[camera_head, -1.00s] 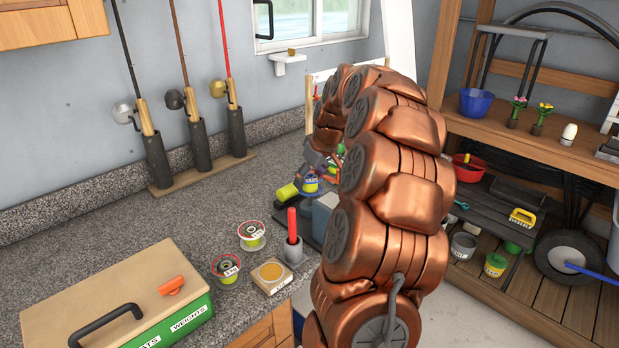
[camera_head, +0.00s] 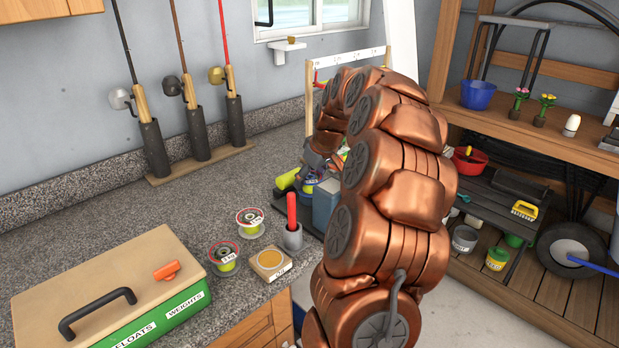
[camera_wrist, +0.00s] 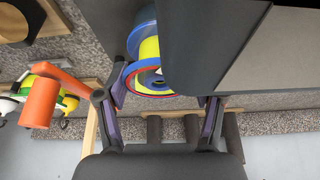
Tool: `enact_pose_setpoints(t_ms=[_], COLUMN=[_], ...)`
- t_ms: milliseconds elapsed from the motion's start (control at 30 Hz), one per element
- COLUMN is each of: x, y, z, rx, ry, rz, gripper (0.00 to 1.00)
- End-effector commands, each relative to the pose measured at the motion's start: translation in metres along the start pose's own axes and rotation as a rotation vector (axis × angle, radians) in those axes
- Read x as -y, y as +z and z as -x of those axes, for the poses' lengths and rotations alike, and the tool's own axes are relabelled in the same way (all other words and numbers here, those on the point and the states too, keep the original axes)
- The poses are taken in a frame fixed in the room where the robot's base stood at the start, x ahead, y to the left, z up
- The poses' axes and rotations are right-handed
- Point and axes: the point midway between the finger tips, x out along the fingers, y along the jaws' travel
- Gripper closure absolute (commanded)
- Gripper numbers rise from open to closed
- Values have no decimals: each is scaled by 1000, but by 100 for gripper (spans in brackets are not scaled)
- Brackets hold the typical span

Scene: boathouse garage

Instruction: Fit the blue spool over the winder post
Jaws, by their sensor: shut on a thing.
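The blue spool (camera_wrist: 143,86), blue-rimmed with yellow line, is between the fingers of my gripper (camera_wrist: 165,88) in the wrist view. My gripper is shut on it. A grey box (camera_wrist: 265,50) covers part of the spool and of the right finger. In the head view the spool (camera_head: 308,186) shows as a small blue and yellow patch below my gripper (camera_head: 318,165), beside the grey box (camera_head: 325,205) on a dark base. My arm hides much of this spot. I cannot make out the winder post or whether the spool is around it.
A tackle box (camera_head: 110,290) is at front left. Rod holders (camera_head: 198,140) line the wall. An orange part (camera_wrist: 40,102) is left in the wrist view.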

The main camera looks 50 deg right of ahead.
Motion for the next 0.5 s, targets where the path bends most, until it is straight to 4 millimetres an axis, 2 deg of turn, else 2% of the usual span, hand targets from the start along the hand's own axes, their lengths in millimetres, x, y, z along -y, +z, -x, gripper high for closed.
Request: enact_pose_setpoints(t_ms=[500], x=[0], y=[2], z=[-4], rx=[1], ry=[-1], rz=[0], gripper=[67])
